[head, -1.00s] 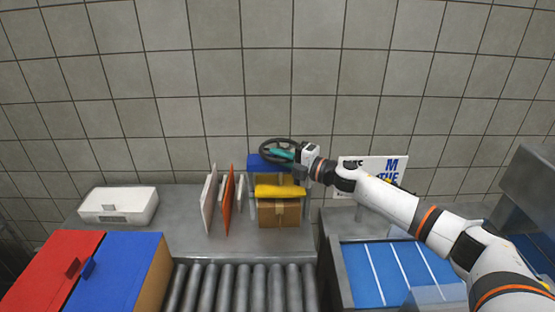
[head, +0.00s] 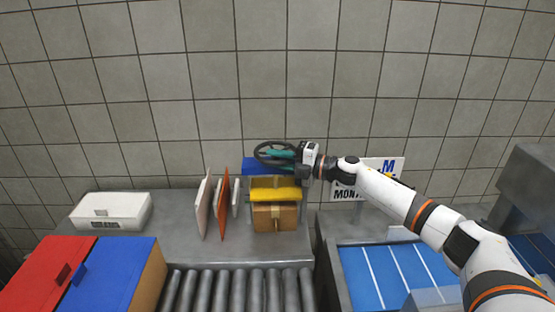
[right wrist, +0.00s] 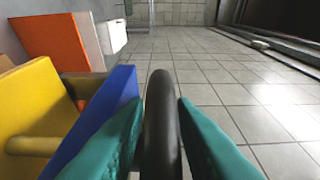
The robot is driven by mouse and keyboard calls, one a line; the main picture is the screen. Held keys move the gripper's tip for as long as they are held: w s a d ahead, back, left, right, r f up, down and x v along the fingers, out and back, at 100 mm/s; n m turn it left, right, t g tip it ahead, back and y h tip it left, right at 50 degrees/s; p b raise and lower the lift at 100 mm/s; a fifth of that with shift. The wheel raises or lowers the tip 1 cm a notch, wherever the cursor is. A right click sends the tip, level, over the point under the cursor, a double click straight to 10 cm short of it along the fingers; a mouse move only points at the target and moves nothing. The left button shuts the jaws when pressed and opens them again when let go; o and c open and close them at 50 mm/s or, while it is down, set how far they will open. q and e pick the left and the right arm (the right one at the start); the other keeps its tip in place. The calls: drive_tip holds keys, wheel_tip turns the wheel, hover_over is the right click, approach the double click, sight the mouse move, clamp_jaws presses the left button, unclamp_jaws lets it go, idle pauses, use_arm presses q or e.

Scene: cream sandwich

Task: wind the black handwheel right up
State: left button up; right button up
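The black handwheel (head: 257,151) stands above a small machine with a blue block (head: 256,166), a yellow bar (head: 275,194) and a tan wooden body (head: 262,218). My right gripper (head: 273,153) reaches it from the right, with its teal fingers across the wheel. In the right wrist view the wheel's black rim (right wrist: 161,125) runs between the two teal fingers (right wrist: 162,103), one close against each side. The gripper looks shut on the rim. Part of the wheel is hidden behind the fingers. My left gripper is not in view.
Upright pale and orange boards (head: 223,205) stand left of the machine. A white case (head: 112,211) lies further left. Red (head: 45,270) and blue (head: 115,272) boxes are at front left. A roller conveyor (head: 240,290) runs in front; a blue-floored bin (head: 385,275) is at right.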

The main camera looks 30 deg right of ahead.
drive_tip(key=shift+s+d+f, duration=0.15)
drive_tip(key=shift+s+d, duration=0.25)
drive_tip(key=shift+d, duration=0.05)
drive_tip(key=b+v, duration=0.4)
drive_tip(key=v, duration=0.7)
drive_tip(key=shift+a, duration=0.1)
